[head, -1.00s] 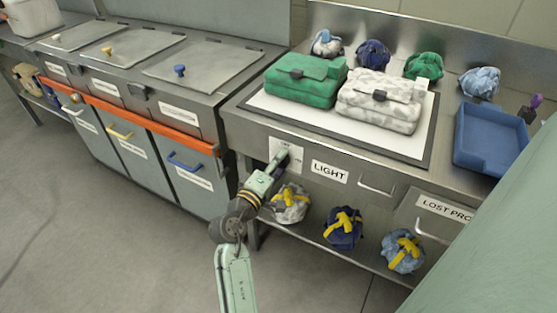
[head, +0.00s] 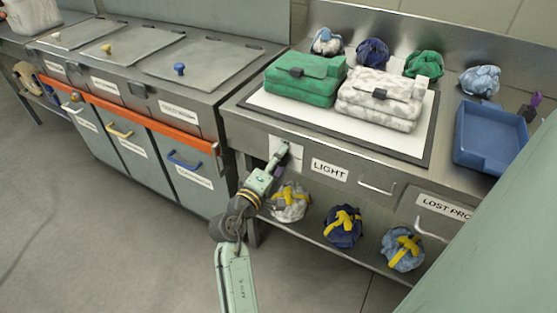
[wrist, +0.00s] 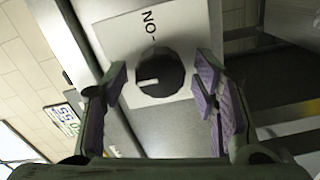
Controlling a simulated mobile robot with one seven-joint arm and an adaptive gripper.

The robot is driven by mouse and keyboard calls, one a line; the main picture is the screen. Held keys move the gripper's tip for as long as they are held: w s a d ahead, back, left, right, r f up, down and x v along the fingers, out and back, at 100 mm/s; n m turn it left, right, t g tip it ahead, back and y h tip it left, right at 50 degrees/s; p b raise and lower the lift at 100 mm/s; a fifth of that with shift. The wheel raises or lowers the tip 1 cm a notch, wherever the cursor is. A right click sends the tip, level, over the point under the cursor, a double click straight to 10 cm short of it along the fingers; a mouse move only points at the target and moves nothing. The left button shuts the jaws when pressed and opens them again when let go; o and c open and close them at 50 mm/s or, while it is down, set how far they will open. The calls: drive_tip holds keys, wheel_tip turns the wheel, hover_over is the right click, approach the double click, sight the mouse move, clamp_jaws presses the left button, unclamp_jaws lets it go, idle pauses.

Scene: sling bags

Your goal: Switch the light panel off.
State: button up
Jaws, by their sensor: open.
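A dark round knob (wrist: 160,72) with a pale pointer mark sits on a white plate (wrist: 118,38) in the wrist view. Turned lettering that looks like "ON" and a short line are above it. The mark points left in that view. My gripper (wrist: 162,85) is open, with one purple-padded finger on each side of the knob; I cannot tell if they touch it. In the head view my gripper (head: 282,152) is at the plate (head: 294,158) on the counter front, left of the "LIGHT" label (head: 329,170). The light panel (head: 268,101) is white in the counter top.
A green bag (head: 304,82) and a grey-white bag (head: 380,100) lie on the panel. A blue tray (head: 487,165) is at the right. Bundles with yellow straps, including a navy one (head: 343,228), lie on the shelf below. Bins with an orange rail (head: 140,116) stand left.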

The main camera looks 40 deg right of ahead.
drive_tip(key=v, duration=1.2)
